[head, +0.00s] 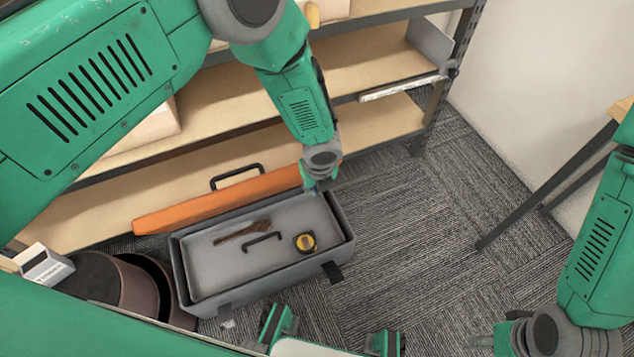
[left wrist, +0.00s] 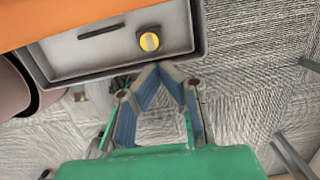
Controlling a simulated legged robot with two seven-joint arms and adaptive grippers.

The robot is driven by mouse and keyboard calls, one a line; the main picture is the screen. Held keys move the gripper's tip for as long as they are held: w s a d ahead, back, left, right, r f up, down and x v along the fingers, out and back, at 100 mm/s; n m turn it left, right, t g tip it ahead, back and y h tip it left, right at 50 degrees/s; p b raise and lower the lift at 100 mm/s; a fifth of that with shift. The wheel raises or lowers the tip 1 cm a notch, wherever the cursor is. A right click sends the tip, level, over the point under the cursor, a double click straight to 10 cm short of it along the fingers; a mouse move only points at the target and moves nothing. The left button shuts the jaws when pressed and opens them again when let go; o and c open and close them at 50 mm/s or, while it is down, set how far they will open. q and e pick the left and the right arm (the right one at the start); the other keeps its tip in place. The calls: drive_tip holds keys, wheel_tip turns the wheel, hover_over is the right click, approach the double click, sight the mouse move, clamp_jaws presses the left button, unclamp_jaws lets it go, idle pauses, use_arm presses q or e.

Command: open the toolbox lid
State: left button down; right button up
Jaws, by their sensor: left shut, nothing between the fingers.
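The grey toolbox (head: 262,283) sits on the carpet, its inside exposed. Its orange lid (head: 225,199), with a black handle (head: 236,177), is swung back along the shelf side. The lid also shows in the left wrist view (left wrist: 50,18). A grey tray (head: 212,268) in the box holds a yellow tape measure (head: 305,242) and a brown brush-like tool (head: 242,232). My left gripper (head: 320,187) is shut and empty by the right end of the lid and box; its tips meet in the left wrist view (left wrist: 160,68). My right gripper (head: 488,341) is low at right, its fingers unclear.
A wooden shelf unit (head: 375,58) stands close behind the toolbox. A dark brown round bin (head: 105,280) is left of it. A table leg (head: 545,187) stands at right. Carpet right of the toolbox is clear.

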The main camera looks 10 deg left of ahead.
use_arm(q)
drive_tip(key=shift+w+a+f+b, duration=0.3)
drive_tip(key=shift+w+a, duration=0.15)
drive_tip(key=shift+w, duration=0.1)
drive_tip(key=shift+w+a+f+b, duration=0.2)
drive_tip(key=shift+w+a+b, duration=0.2)
drive_tip(key=shift+w, duration=0.15)
drive_tip(key=shift+w+a+f+b, duration=0.25)
drive_tip(key=shift+w+a, duration=0.2)
drive_tip(key=shift+w, duration=0.1)
drive_tip(key=w+a+r, duration=0.1)
drive_tip(key=w+a, duration=0.1)
drive_tip(key=w, duration=0.1)
drive_tip(key=w+a+r, duration=0.1)
drive_tip(key=w, duration=0.1)
drive_tip(key=shift+a+r, duration=0.3)
drive_tip(key=shift+a, duration=0.1)
